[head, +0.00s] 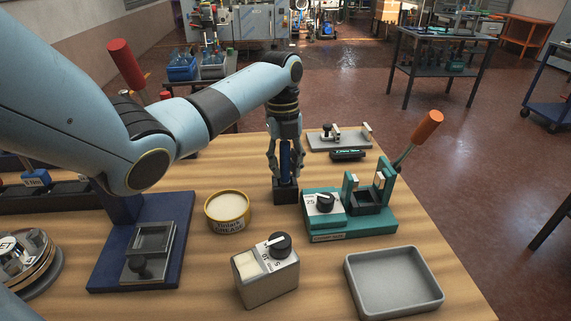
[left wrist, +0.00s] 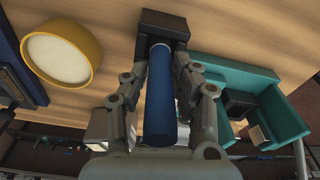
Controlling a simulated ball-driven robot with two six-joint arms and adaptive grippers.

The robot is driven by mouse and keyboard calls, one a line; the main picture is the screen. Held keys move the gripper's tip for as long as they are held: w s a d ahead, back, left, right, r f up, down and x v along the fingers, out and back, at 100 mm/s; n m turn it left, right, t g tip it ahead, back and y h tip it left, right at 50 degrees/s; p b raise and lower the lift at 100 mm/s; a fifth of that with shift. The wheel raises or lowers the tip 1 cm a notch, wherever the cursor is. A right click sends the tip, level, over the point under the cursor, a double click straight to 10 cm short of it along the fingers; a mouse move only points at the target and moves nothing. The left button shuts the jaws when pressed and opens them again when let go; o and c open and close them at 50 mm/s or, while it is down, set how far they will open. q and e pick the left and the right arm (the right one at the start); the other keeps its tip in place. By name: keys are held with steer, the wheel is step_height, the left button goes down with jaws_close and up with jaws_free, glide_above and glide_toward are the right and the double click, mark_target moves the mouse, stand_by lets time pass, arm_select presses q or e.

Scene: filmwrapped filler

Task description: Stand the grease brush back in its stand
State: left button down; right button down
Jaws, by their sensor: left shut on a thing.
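The grease brush shows as an upright blue handle (head: 285,158) between the fingers of my left gripper (head: 286,160). My left gripper points down and is shut on the handle, which fills much of the left wrist view (left wrist: 160,105). The stand is a small dark block (head: 286,194) on the table, straight below the gripper; it also shows in the left wrist view (left wrist: 153,20). The brush's lower end, with a pale ring, meets the stand's opening. The bristles are hidden, and how deep they sit I cannot tell. My right gripper is not in view.
A yellow-rimmed grease tin (head: 228,211) stands left of the stand. A teal fixture (head: 350,228) with an orange-handled lever stands close on its right. A grey box with a black knob (head: 266,276) and a grey tray (head: 393,284) are in front. A blue press stands at the left.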

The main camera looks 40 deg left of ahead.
mark_target(284, 142)
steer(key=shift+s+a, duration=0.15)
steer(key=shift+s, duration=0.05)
arm_select(q)
steer(key=c, duration=1)
jaws_free()
steer(key=shift+f, duration=0.1)
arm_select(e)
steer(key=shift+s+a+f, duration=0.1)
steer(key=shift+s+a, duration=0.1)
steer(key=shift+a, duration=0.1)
arm_select(q)
steer(key=shift+a+r, duration=0.1)
steer(key=shift+r, duration=0.2)
steer(key=r, duration=0.2)
steer(key=r+b, duration=0.1)
steer(key=r, duration=0.2)
steer(key=a+r, duration=0.1)
steer(key=r, duration=0.2)
steer(key=shift+w+r, duration=0.1)
steer(key=shift+w, duration=0.15)
step_height(284, 142, up, 3)
steer(key=shift+f+p, duration=0.1)
steer(key=shift+p, duration=0.4)
steer(key=shift+r, duration=0.4)
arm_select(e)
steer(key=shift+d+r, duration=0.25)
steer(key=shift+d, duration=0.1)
